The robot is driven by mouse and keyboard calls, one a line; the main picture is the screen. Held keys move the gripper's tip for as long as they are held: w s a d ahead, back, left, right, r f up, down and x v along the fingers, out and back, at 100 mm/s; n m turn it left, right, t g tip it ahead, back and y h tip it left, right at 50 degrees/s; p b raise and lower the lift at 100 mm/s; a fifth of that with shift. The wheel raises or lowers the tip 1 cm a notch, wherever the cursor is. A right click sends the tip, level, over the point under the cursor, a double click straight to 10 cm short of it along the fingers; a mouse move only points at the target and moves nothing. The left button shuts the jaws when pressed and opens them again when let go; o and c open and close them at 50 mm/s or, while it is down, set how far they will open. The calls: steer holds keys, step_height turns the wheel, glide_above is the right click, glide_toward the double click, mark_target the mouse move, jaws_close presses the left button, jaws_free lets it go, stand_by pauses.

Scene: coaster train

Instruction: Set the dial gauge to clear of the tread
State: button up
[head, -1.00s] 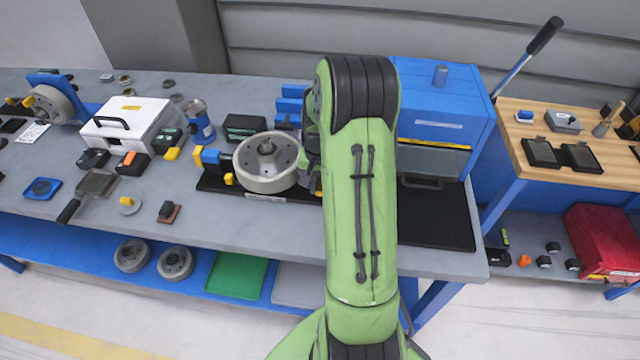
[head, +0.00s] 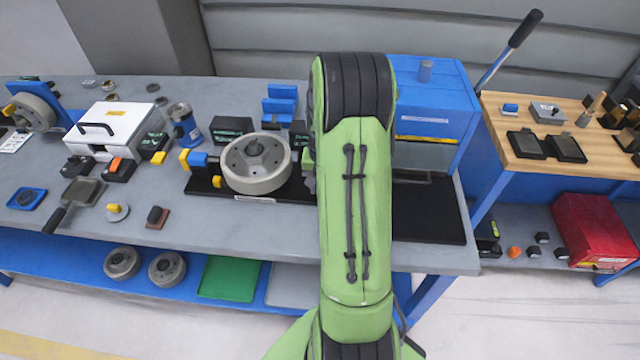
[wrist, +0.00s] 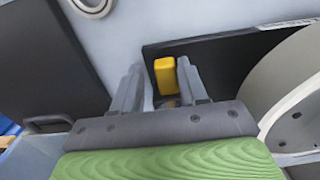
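The grey wheel (head: 256,163) lies flat on a black base plate (head: 205,188), with a blue block with yellow parts (head: 192,160) at its left. My gripper is mostly hidden behind my green arm in the head view, at the wheel's right side. In the wrist view my gripper (wrist: 160,70) is open, its two grey fingers on either side of a yellow piece (wrist: 165,76) at the end of the black plate. The piece is closer to the right finger; contact cannot be told. The wheel (wrist: 285,95) is at the right there. No dial face is visible, so I cannot tell the gauge's setting.
A blue box (head: 430,100) with a black mat (head: 430,215) stands right of my arm. A white case (head: 115,122), a pan (head: 83,192) and small blocks lie to the left. The bench front between them and my arm is mostly clear.

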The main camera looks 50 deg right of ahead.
steer(key=shift+o, duration=0.4)
steer(key=shift+w+r, duration=0.1)
step_height(320, 180, up, 16)
steer(key=p, duration=0.3)
steer(key=shift+f, duration=0.25)
